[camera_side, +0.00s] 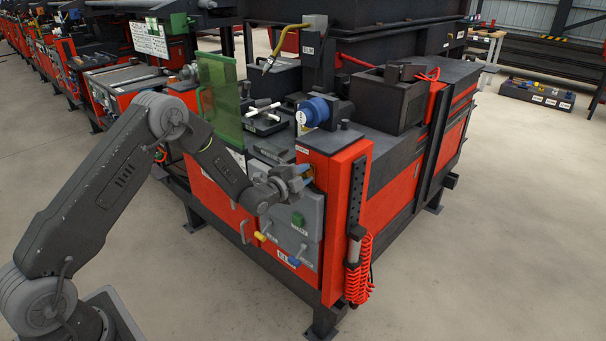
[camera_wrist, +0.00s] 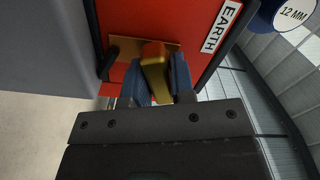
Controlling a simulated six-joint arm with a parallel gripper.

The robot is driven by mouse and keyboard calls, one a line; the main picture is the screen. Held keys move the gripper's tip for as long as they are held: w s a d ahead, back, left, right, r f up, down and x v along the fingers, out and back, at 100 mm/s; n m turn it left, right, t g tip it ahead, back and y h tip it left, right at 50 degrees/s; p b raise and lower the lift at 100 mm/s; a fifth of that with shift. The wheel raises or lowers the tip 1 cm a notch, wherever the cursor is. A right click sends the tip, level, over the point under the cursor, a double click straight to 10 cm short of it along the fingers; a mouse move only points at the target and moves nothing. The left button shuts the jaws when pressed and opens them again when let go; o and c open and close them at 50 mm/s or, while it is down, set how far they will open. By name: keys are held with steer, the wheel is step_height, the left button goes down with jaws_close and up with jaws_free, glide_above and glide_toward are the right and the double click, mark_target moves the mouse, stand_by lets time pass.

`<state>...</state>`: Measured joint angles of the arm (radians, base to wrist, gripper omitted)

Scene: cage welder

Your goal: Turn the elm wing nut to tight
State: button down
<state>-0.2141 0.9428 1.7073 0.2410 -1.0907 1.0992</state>
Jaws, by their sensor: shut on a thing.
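A brass wing nut (camera_wrist: 153,56) stands on a brass plate (camera_wrist: 124,48) on the red panel, beside the EARTH label (camera_wrist: 221,27) in the wrist view. My gripper (camera_wrist: 156,84) has blue fingertips, one on each side of the nut, and is shut on it. The wing looks slightly tilted in the wrist view. In the side view my gripper (camera_side: 300,173) is at the upper front of the red cabinet (camera_side: 342,180), and the nut is mostly hidden by the fingers. A label reading ELM (camera_side: 308,50) is on the dark post above.
Below my gripper is a grey box (camera_side: 293,238) with a green button (camera_side: 298,219), and yellow and blue handles. A blue round part (camera_side: 318,111) sits above. A green screen (camera_side: 218,97) stands to the left. A red coiled hose (camera_side: 358,268) hangs at right.

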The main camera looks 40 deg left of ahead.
steer(key=shift+d+m, duration=0.1)
steer(key=shift+m, duration=1.7)
steer(key=c, duration=1)
jaws_free()
steer(key=s, duration=1.3)
steer(key=shift+s, duration=0.4)
